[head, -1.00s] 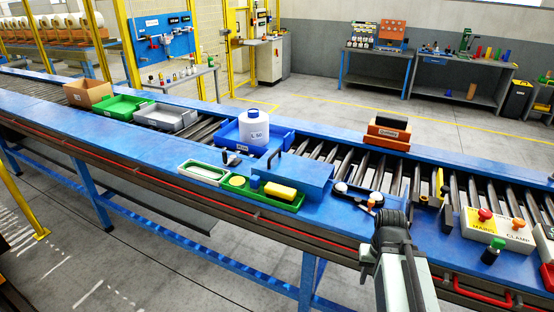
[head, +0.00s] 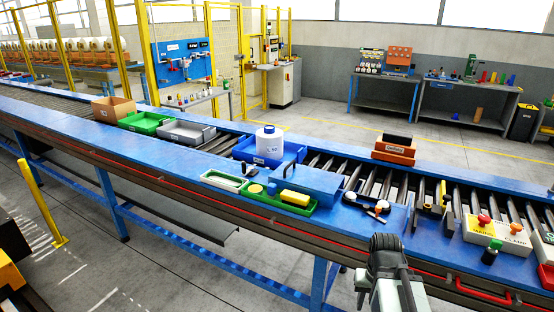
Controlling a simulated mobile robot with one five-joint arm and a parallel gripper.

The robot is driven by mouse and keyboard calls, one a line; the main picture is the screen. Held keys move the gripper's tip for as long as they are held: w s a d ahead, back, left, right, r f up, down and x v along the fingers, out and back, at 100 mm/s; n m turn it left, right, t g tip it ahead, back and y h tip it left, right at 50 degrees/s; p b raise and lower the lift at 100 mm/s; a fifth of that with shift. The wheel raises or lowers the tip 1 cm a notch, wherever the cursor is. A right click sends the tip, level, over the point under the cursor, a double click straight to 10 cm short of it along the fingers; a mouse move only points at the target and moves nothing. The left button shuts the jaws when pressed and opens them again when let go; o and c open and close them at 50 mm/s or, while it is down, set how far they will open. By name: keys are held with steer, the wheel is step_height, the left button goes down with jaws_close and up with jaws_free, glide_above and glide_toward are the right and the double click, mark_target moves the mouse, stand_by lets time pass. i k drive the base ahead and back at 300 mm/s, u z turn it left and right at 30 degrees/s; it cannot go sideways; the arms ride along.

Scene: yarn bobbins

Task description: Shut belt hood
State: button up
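The likely belt hood is a blue sheet-metal cover (head: 318,183) on the conveyor, beside the rollers and behind the green tray. A dark handle (head: 284,167) stands up at its left end. I cannot tell from this view whether the hood is open or shut. My gripper (head: 385,242) is at the lower right, in front of the conveyor's near edge and apart from the hood. It shows as a dark end on my grey arm; its fingers are not clear.
A green tray (head: 257,198) with a yellow block (head: 295,198) lies before the hood. Small round parts (head: 377,207) lie right of the hood. A control box (head: 497,234) with buttons stands farther right.

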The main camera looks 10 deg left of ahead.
mark_target(321, 185)
steer(key=u, duration=0.7)
steer(key=i, duration=1.25)
steer(key=u, duration=1.45)
steer(key=i, duration=0.6)
steer(key=u, duration=0.1)
steer(key=k, duration=0.85)
steer(key=u, duration=0.15)
steer(key=i, duration=0.9)
steer(key=z, duration=0.1)
